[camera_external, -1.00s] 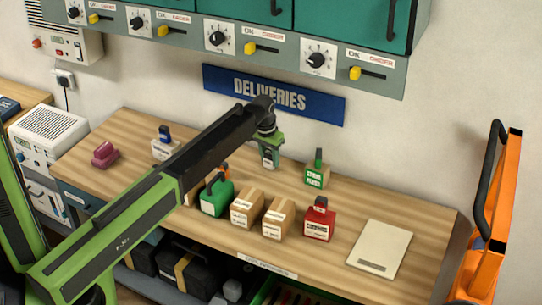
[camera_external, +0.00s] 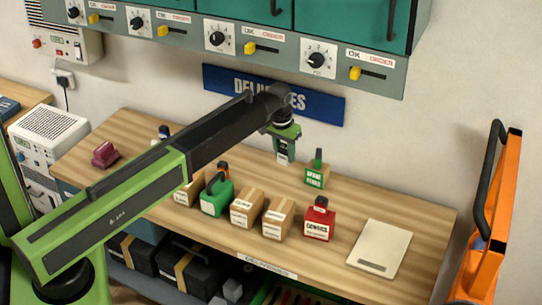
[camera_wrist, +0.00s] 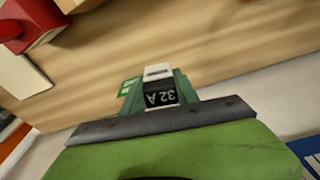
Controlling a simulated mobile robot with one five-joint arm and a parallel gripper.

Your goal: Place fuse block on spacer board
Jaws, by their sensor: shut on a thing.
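My gripper (camera_external: 285,147) is shut on the fuse block, a small black and white block marked 32 A. The fuse block (camera_wrist: 159,88) shows between the green jaws in the wrist view; in the external view the jaws hide most of it. My gripper holds it above the back of the bench, left of the green-labelled box. The spacer board appears to be the flat cream plate (camera_external: 380,248) at the bench's right end, to the right of and nearer than my gripper. Its top is bare except for a small grey label.
A green-labelled box (camera_external: 317,173) and a red box (camera_external: 319,220) stand between my gripper and the cream plate. Cardboard boxes (camera_external: 246,208) and a green container (camera_external: 217,198) line the front. A blue sign (camera_external: 320,103) is on the wall behind. An orange frame (camera_external: 493,225) stands at right.

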